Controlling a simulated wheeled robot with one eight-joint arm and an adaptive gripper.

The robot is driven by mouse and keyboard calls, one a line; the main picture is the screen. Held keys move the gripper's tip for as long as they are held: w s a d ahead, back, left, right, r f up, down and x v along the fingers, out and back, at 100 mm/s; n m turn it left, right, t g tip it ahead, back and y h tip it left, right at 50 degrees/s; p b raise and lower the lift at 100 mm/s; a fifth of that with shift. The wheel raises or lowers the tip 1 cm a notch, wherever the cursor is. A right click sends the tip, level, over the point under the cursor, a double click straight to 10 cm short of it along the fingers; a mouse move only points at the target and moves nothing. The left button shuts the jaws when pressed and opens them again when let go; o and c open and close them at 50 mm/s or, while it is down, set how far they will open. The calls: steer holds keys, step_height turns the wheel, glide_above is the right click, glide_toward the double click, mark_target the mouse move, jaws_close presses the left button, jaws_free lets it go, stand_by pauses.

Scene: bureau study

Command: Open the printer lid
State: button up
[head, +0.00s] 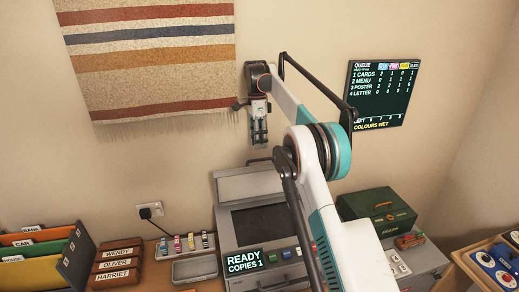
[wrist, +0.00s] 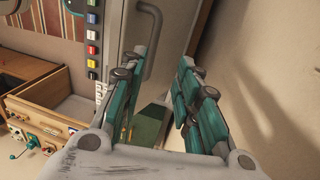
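The grey printer (head: 226,235) stands on the desk below my arm, with a dark rectangular bed or glass facing up. Its pale lid panel (head: 250,184) appears raised at the back, with a dark handle (head: 258,160) along its top edge. In the wrist view the curved handle (wrist: 158,40) lies on the grey panel, beyond my fingertips. My gripper (head: 259,143) hangs in front of the wall, just above the handle and apart from it. In the wrist view my gripper (wrist: 157,68) has its two teal fingers spread, with nothing between them. My arm hides the printer's right side.
A green box (head: 380,208) stands right of the printer. A grey tray (head: 194,268) and coloured cartridges (head: 191,242) are on the left, near a wall socket (head: 150,209). Labelled folders (head: 35,255) stand far left. A queue board (head: 384,92) hangs on the wall.

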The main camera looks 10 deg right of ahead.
steer(key=shift+w+r, duration=0.1)
steer(key=shift+r, duration=0.65)
